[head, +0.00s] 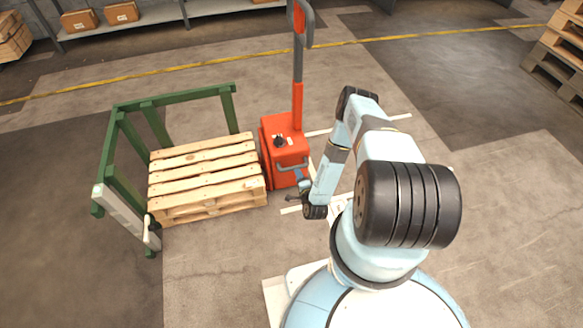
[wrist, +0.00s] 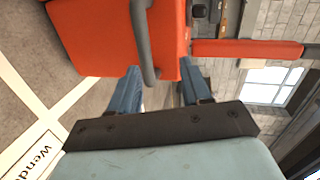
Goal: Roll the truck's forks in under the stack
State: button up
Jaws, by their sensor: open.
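The red truck (head: 283,148) stands upright just right of the wooden pallet stack (head: 205,175) in the head view. Its tall handle (head: 298,75) rises behind. A grey bar handle (head: 292,167) is on its near face. I cannot see its forks, so how far they reach under the stack is hidden. My gripper (head: 303,186) is low at the truck's near face, by the bar. In the wrist view its two blue fingers (wrist: 160,78) are apart. The grey bar (wrist: 142,40) lies between them, nearer the left finger, not gripped.
A green rail frame (head: 175,98) stands behind and left of the stack, with a white-faced post section (head: 120,212) at its near end. White lines mark the floor around the truck. A shelf with boxes (head: 122,13) is at the back.

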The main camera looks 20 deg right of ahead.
aim_at(292, 169)
jog(key=s+a+f+m, duration=0.1)
jog(key=s+f, duration=0.2)
jog(key=s, duration=0.1)
jog(key=shift+h, duration=0.4)
jog(key=x, duration=0.9)
jog(key=r+x, duration=0.1)
jog(key=x, duration=0.3)
jog(key=shift+w+f, duration=0.1)
jog(key=shift+w, duration=0.45)
grip_shut()
jog(key=shift+s, duration=0.1)
